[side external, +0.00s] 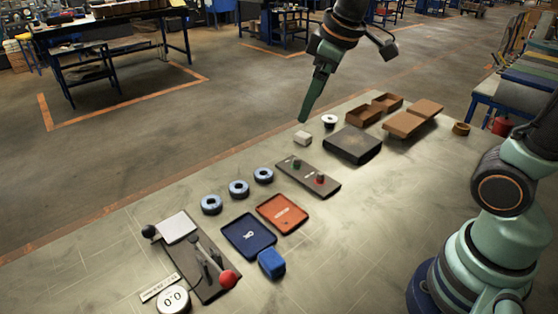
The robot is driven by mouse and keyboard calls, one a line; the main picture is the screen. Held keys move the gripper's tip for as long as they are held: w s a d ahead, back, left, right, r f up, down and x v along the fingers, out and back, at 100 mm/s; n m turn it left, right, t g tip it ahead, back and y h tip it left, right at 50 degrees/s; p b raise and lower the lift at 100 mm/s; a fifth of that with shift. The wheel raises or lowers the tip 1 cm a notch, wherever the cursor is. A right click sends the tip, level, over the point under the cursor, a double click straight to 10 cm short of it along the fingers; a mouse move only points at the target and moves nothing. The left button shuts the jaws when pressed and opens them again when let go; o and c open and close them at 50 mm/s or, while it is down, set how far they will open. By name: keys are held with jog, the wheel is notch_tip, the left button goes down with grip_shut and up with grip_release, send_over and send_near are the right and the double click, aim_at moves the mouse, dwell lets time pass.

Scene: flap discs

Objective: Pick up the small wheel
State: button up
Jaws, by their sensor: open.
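Three small ring-shaped wheels, blue-grey with dark centres, lie in a slanting row on the table: a near one (211,204), a middle one (238,189) and a far one (263,176). I cannot tell from their look which is the small wheel, as they appear similar in size. My gripper (304,119) points down beyond the row, to its upper right in the picture. It is open and holds nothing visible; its fingers overlap in this view. Its tip shows just above a small pale block (303,138), seemingly apart from it.
A dark panel with green and red buttons (308,178) lies beside the row. A blue tray (249,235), an orange tray (281,213), a blue block (272,263) and a lever unit (217,284) are nearer. A dark box (352,146) and brown boxes (405,124) stand farther off.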

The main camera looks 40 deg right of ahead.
jog(key=w+a+f+n+g, duration=0.1)
jog(key=w+a+f+n, duration=0.15)
jog(key=w, duration=0.25)
jog(key=w+a+f+n+g, duration=0.1)
jog(key=w+f+n, duration=0.1)
jog(key=w+n, duration=0.25)
jog(key=n+g, duration=0.2)
jog(key=n, duration=0.4)
send_over(238, 182)
jog(key=s+a, duration=0.1)
notch_tip(238, 182, down, 11)
jog(key=f, duration=1.1)
jog(key=shift+s+f, duration=0.25)
jog(key=shift+f, duration=0.15)
jog(key=c, duration=1.4)
jog(key=shift+c, duration=0.2)
jog(key=shift+r, duration=0.1)
